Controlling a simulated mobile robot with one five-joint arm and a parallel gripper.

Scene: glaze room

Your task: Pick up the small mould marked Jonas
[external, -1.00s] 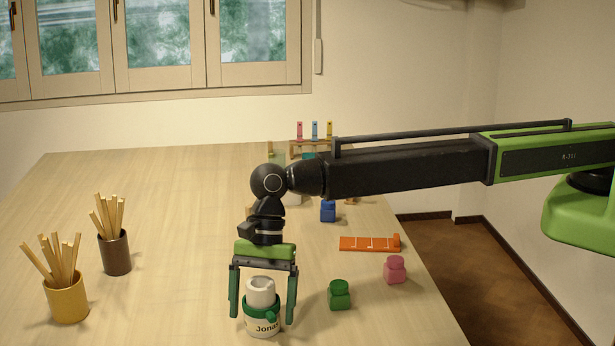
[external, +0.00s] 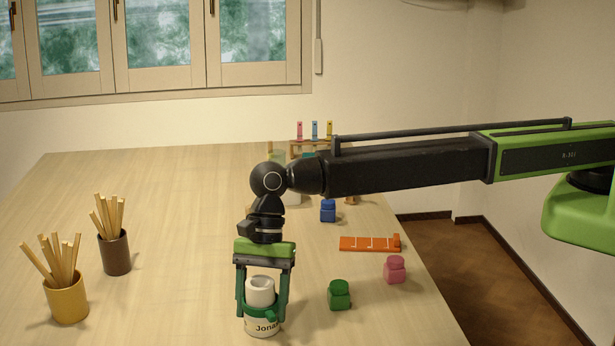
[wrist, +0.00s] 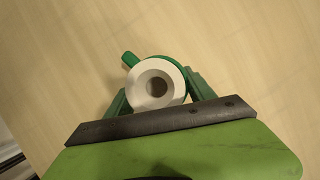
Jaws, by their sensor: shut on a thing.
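The small mould marked Jonas (external: 262,327) stands upright on the table near its front edge. It is white with a green band, a raised white neck and dark lettering. The wrist view shows the mould (wrist: 170,72) from above, with a dark round hole in its top and a green tab at its upper left. My gripper (external: 262,308) points down over it, with one green finger on each side, closed against it. The wrist view also shows my gripper (wrist: 160,95) around the mould. Part of the mould's sides is hidden by the fingers.
A green jar (external: 339,296), a pink jar (external: 395,270) and an orange ruled piece (external: 368,243) lie to the right. A blue jar (external: 328,211) and a rack (external: 312,140) stand behind. Yellow (external: 68,301) and brown (external: 115,254) cups of sticks stand left. The table between is clear.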

